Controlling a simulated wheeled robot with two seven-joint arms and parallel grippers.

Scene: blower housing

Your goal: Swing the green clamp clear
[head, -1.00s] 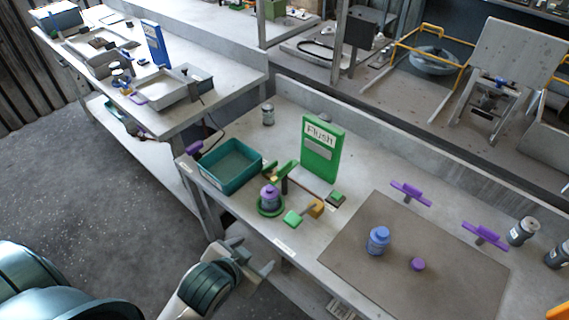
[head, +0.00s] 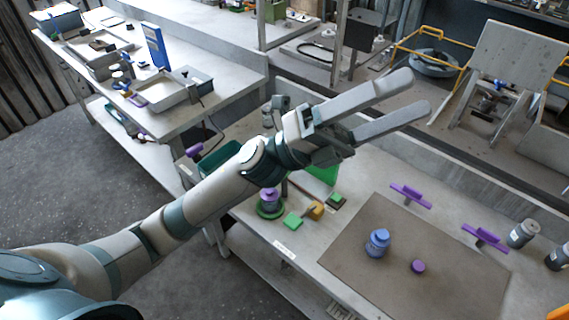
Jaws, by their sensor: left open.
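My left gripper (head: 404,106) is open and empty, raised above the back of the bench and pointing right. Its arm crosses in front of the green clamp area, so the clamp's upper arm is hidden. A green round base (head: 270,211) with a purple-topped container (head: 268,196) on it shows just below my forearm. A green block (head: 293,221) and an orange-yellow block (head: 315,210) lie to its right. My right gripper is not in view.
The teal tray (head: 212,165) and the green Flush sign (head: 324,175) are mostly hidden behind my arm. A brown mat (head: 350,265) holds a blue container (head: 377,243) and a purple knob (head: 418,265).

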